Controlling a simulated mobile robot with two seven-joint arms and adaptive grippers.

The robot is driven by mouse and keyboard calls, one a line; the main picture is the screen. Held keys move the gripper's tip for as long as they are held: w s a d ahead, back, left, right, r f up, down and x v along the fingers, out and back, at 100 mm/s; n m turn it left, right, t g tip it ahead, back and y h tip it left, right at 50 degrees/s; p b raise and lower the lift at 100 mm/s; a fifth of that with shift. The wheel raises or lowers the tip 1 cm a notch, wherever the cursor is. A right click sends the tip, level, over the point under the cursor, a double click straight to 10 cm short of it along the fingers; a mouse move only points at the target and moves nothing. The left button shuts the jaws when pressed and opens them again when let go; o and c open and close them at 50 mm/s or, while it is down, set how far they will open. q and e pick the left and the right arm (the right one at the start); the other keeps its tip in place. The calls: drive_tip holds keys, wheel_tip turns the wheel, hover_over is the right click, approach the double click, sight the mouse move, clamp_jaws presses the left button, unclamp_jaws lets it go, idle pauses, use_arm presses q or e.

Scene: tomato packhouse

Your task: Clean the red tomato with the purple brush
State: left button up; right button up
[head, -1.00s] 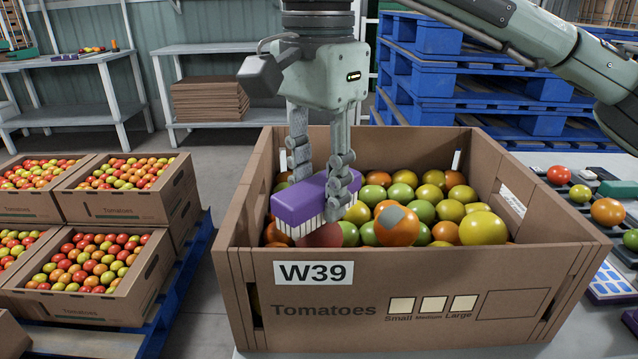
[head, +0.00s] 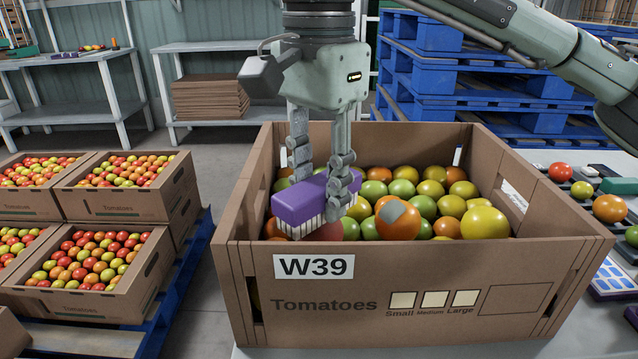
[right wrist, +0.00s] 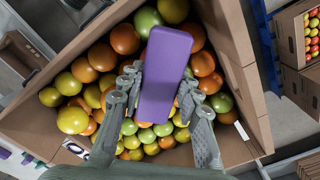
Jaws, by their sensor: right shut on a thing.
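My right gripper (head: 325,188) is shut on the purple brush (head: 300,203) and holds it inside the front left part of the tomato crate (head: 430,285). The brush's pale bristles point down. A dull red tomato (head: 326,233) shows just below the bristles, mostly hidden by the brush and the crate's front wall. I cannot tell whether the bristles touch it. In the right wrist view the brush (right wrist: 165,75) lies between the fingers, over the tomatoes. My left gripper is not in view.
The crate also holds several green, yellow and orange tomatoes; one orange tomato (head: 398,222) has a grey patch. Its high walls surround the gripper. Smaller tomato crates (head: 95,290) stand at left, blue pallets (head: 480,105) behind. Loose tomatoes (head: 609,208) lie at right.

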drive_tip(key=shift+w+d, duration=0.75)
drive_tip(key=shift+w, duration=0.05)
drive_tip(key=shift+s+a, duration=1.55)
drive_tip(key=shift+s, duration=0.05)
drive_tip(key=shift+w+d, duration=0.1)
drive_tip(key=shift+w+d, duration=1.5)
drive_tip(key=shift+s+a+b, duration=0.4)
drive_tip(key=shift+s+a, duration=1.2)
drive_tip(key=shift+w, duration=0.1)
